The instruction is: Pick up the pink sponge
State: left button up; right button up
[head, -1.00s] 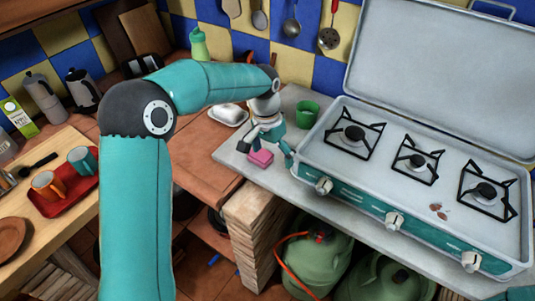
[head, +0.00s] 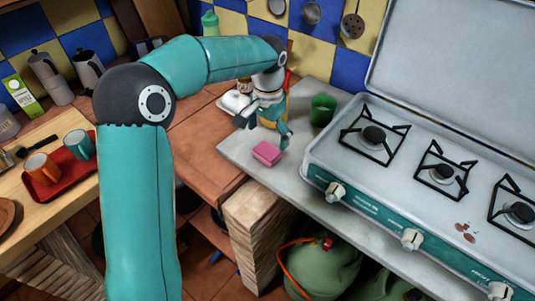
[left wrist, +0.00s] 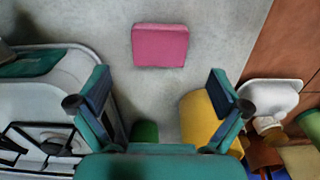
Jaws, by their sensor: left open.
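The pink sponge (head: 267,153) lies flat on the grey counter (head: 305,150), left of the stove. In the left wrist view the sponge (left wrist: 160,46) shows whole, ahead of the fingertips and roughly centred between them. My left gripper (head: 264,131) is open and empty, just behind and above the sponge, and apart from it. In the left wrist view its two fingers (left wrist: 158,84) are spread wide with bare counter between them. My right gripper is in neither view.
A green cup (head: 322,110) stands right of my gripper. A yellow cylinder (left wrist: 205,117) stands close behind it. A white soap dish (left wrist: 272,95) is farther left. The stove (head: 400,190) bounds the counter on the right. Bare counter surrounds the sponge.

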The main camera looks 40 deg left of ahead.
aim_at(268, 150)
pick_arm(q)
jog(key=shift+s+f+p, duration=0.15)
jog(key=shift+f+p, duration=0.15)
jog(key=shift+f, duration=2.75)
jog(key=c, duration=1)
